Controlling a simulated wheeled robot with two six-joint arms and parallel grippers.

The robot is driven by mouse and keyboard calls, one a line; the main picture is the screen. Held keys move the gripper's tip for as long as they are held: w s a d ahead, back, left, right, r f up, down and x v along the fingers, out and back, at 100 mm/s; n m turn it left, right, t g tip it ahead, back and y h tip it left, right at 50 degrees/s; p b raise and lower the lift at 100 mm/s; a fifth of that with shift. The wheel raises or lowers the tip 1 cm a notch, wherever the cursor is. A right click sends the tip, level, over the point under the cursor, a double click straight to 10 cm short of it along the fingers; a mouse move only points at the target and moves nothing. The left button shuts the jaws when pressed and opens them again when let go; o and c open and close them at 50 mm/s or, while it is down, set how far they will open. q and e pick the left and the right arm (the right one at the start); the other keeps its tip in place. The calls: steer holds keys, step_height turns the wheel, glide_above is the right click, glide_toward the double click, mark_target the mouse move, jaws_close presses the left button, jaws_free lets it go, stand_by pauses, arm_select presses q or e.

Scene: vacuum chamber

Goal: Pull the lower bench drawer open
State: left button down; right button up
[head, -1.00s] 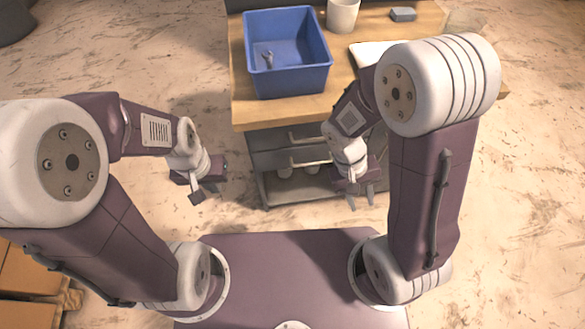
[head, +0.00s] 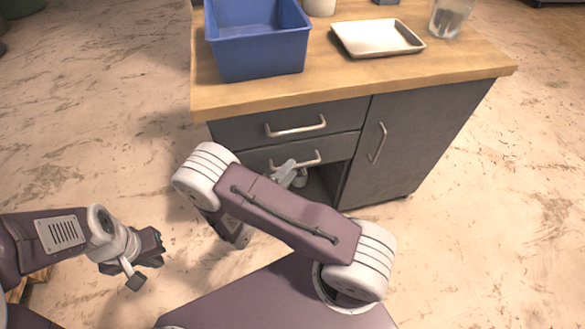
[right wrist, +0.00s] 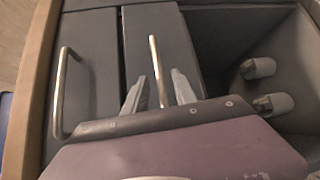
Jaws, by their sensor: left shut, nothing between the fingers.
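The lower bench drawer (head: 335,148) is a dark grey front under the upper drawer, and it looks shut. Its pale bar handle (head: 312,161) is partly covered by my right gripper (head: 287,172). In the right wrist view the lower drawer's handle (right wrist: 154,58) runs between the two fingers of my right gripper (right wrist: 158,90), which is open. A gap shows on each side of the bar. My left gripper (head: 152,258) is shut and empty, above the floor at the lower left, well away from the bench.
The upper drawer's handle (head: 296,127) sticks out just above; it also shows in the right wrist view (right wrist: 61,95). A cabinet door (head: 400,140) is on the right. White objects (right wrist: 260,68) stand on the open shelf below. A blue bin (head: 258,50) and a white tray (head: 378,38) are on top.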

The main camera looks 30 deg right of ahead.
steer(key=shift+x, duration=1.5)
jaws_close()
